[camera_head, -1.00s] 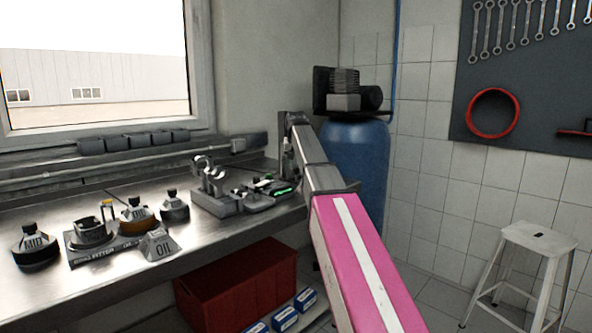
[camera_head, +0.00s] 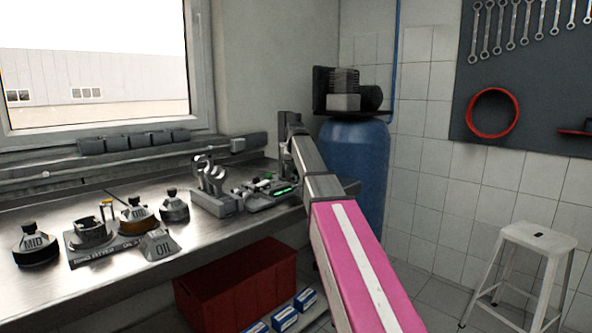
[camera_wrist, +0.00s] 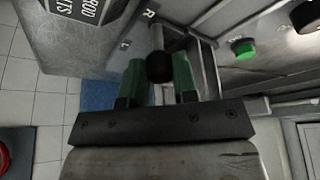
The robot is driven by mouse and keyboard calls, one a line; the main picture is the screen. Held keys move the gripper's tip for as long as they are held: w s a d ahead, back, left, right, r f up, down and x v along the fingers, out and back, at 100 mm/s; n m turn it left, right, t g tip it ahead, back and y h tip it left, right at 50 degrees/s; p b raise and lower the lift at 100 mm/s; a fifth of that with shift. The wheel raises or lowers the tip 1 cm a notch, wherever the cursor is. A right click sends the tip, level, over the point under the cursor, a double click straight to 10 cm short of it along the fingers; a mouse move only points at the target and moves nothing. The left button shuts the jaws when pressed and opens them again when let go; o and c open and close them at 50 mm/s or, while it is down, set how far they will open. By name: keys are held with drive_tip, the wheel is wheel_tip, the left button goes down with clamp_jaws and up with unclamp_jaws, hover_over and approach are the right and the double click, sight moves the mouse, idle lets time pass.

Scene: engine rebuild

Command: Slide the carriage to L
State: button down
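In the wrist view my gripper (camera_wrist: 159,72) has a green finger on each side of a round black knob (camera_wrist: 160,67). Both fingers appear to touch it. The knob stands in front of metal rails (camera_wrist: 205,65), beside a grey surface marked R (camera_wrist: 150,14). I cannot make out the carriage body apart from this knob and rails. No L mark is readable. In the head view my arm reaches to the right end of the bench; its links hide most of the gripper and the knob.
A green button (camera_wrist: 243,48) is right of the rails. A grey block with a black label (camera_wrist: 88,8) is at upper left. A red crate (camera_head: 240,285) sits below.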

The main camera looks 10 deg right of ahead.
drive_tip(key=shift+w+d, duration=0.7)
drive_tip(key=shift+d, duration=0.25)
drive_tip(key=shift+w+d, duration=0.7)
drive_tip(key=shift+d, duration=0.25)
drive_tip(key=shift+w+d, duration=0.7)
drive_tip(key=shift+d, duration=0.25)
drive_tip(key=c, duration=0.9)
unclamp_jaws()
drive_tip(key=shift+d, duration=0.1)
drive_tip(key=shift+r, duration=0.1)
drive_tip(key=v, duration=1)
drive_tip(key=shift+r, duration=0.3)
drive_tip(key=shift+s, duration=0.15)
